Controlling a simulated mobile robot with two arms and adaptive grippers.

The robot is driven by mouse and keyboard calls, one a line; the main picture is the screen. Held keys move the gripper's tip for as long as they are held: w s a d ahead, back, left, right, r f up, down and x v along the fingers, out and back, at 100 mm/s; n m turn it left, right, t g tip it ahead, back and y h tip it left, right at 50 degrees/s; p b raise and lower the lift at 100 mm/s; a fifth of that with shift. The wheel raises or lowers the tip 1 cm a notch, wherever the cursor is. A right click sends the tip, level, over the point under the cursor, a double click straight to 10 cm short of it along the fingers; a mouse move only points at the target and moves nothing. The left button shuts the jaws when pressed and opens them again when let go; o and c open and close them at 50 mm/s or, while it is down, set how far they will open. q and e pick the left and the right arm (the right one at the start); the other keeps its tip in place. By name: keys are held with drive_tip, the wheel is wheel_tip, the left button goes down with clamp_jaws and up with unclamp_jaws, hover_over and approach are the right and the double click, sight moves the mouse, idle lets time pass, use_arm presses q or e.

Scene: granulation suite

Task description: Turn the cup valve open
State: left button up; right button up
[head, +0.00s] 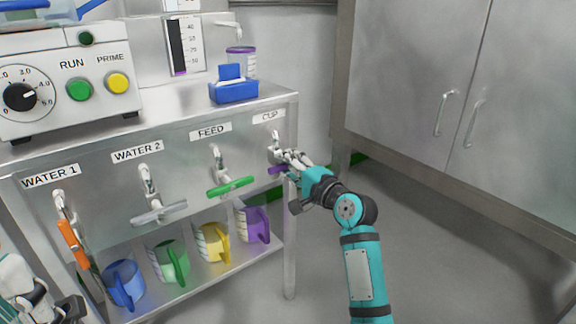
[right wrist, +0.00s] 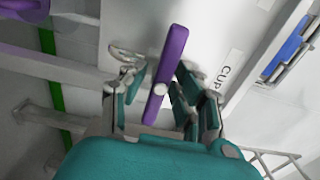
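The cup valve has a purple handle (head: 277,170) under the CUP label (head: 268,117) at the right end of the panel. Its left end shows in the head view, lying roughly crosswise; my gripper hides the rest. My right gripper (head: 291,160) is at this handle. In the right wrist view the purple handle (right wrist: 167,73) lies between the open fingers, with narrow gaps seen on both sides. My left gripper (head: 40,292) is partly in view at the lower left, away from the cup valve; its finger opening is unclear.
Other valves have a green handle (head: 230,187), a grey handle (head: 159,212) and an orange handle (head: 73,243). Colored jugs, including a purple one (head: 254,224), stand on the shelf below. A blue holder (head: 233,91) sits above. Grey cabinets (head: 415,75) stand right; the floor between is clear.

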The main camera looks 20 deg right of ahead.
clamp_jaws()
